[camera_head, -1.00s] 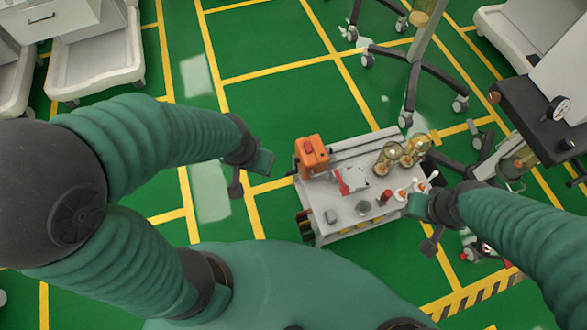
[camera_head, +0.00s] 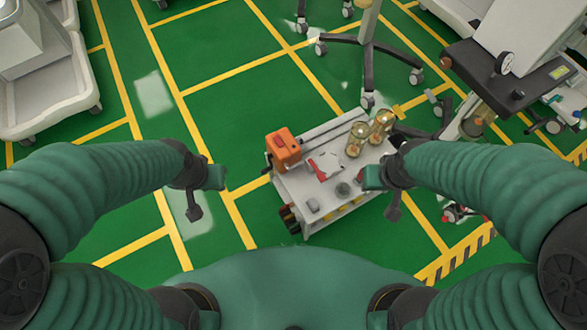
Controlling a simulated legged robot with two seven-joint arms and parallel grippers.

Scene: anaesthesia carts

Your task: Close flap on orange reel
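The orange reel (camera_head: 284,147) is a boxy orange unit at the back left corner of the grey cart top (camera_head: 322,207). Its flap is too small to make out. My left gripper (camera_head: 206,192) is open and empty, left of the reel and apart from it, over the green floor. My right gripper (camera_head: 383,192) is open and empty at the cart's right front edge in the picture, and it hides part of the cart top there.
Two amber glass jars (camera_head: 368,134) stand at the cart's back right. A red-and-white item (camera_head: 326,165) lies mid-top. A wheeled stand (camera_head: 367,60) is behind the cart, and a dark-topped machine (camera_head: 490,80) is at right. Green floor is free at left.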

